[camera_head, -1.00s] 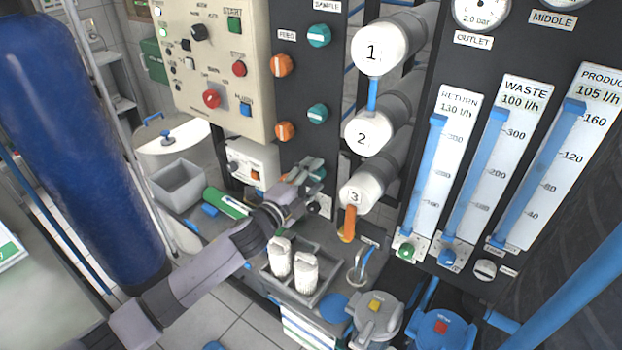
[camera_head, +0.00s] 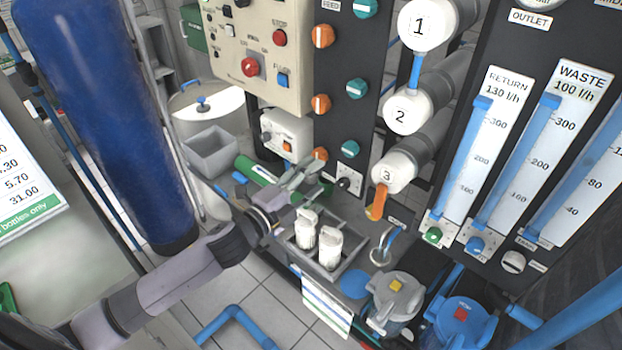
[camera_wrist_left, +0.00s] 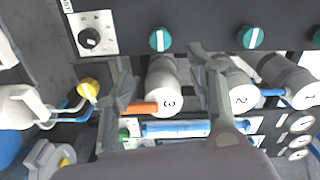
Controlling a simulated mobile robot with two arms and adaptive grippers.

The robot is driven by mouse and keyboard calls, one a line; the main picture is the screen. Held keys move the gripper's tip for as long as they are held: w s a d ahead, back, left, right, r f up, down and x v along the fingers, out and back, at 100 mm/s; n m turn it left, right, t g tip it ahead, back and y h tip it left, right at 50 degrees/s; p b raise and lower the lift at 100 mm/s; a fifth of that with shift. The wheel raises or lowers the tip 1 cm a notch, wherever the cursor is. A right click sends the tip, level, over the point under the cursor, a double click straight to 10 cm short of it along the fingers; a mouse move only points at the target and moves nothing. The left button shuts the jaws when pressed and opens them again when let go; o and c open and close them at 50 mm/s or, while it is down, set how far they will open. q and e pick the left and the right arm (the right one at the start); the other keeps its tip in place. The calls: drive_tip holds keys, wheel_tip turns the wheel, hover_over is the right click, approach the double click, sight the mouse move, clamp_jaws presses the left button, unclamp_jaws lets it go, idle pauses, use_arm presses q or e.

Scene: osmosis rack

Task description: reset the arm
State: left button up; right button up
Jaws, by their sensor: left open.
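My left arm reaches in from the lower left of the head view. Its gripper (camera_head: 312,178) hangs over the bench, in front of the dark panel and left of the white cap marked 3 (camera_head: 391,172). In the left wrist view its two fingers (camera_wrist_left: 158,68) stand wide apart with nothing between their tips. Beyond them show the cap marked 3 (camera_wrist_left: 168,101) and a teal knob (camera_wrist_left: 160,40). My right gripper is in neither view.
A grey tray (camera_head: 331,278) with two white bottles stands just below the gripper. A green cylinder (camera_head: 255,169) lies behind it. A grey bin (camera_head: 211,152) and a tall blue tank (camera_head: 105,110) stand left. Flow meters (camera_head: 492,150) rise at right.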

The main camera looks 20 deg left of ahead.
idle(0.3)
use_arm(q)
drive_tip(key=s+a+f+n+g+y, duration=0.3)
drive_tip(key=s+f+n+g+y, duration=0.3)
drive_tip(key=s+f+n, duration=0.5)
drive_tip(key=s+d+f+n+g, duration=0.1)
drive_tip(key=s+f+n+g, duration=0.25)
drive_tip(key=s, duration=0.65)
drive_tip(key=s+f+n+g, duration=0.3)
drive_tip(key=s+n+g, duration=0.1)
drive_tip(key=s, duration=0.5)
wheel_tip(320, 180, down, 27)
drive_tip(key=s, duration=0.2)
drive_tip(key=s+a+f+g, duration=0.2)
drive_tip(key=s+f, duration=1.3)
drive_tip(key=s, duration=0.1)
drive_tip(key=shift+a+f+y, duration=0.3)
drive_tip(key=shift+a+y, duration=0.1)
